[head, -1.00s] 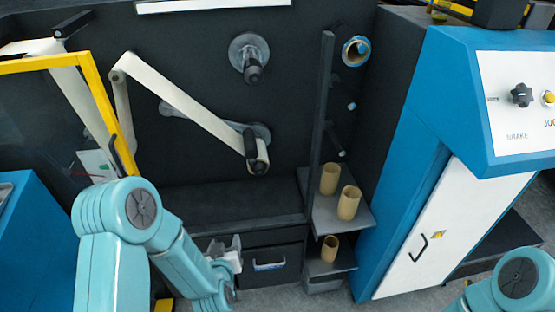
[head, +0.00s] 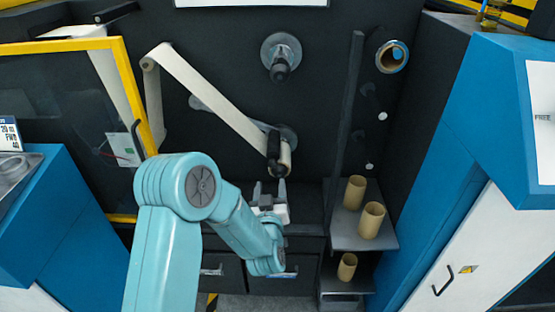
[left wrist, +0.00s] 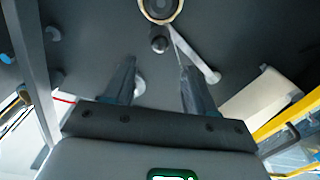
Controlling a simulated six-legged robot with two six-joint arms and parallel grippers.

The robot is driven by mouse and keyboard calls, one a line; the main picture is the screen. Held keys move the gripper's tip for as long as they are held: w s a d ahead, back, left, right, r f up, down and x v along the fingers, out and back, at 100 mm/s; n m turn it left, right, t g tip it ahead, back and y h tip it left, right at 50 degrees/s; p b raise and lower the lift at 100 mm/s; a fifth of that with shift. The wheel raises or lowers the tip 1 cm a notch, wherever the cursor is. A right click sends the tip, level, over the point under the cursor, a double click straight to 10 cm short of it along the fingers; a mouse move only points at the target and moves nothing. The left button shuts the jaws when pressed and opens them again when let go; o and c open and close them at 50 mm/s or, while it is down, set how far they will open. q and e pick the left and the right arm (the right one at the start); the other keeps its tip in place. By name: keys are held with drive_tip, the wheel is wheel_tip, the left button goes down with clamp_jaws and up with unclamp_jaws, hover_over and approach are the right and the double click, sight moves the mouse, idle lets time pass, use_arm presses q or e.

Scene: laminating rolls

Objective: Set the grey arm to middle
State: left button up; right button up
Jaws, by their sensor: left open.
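My right gripper is out of view.
A round flange with a black peg (head: 280,60) is above. A yellow-framed clear guard (head: 122,75) stands at left. A dark upright plate (head: 346,120) and shelves with tan cardboard cores (head: 372,220) are at right. A blue cabinet (head: 440,150) stands farther right.

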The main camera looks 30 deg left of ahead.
sight(273, 158)
use_arm(q)
drive_tip(key=p+x, duration=0.1)
drive_tip(key=x, duration=1.2)
drive_tip(key=shift+f, duration=0.1)
drive_tip(key=shift+c, duration=0.4)
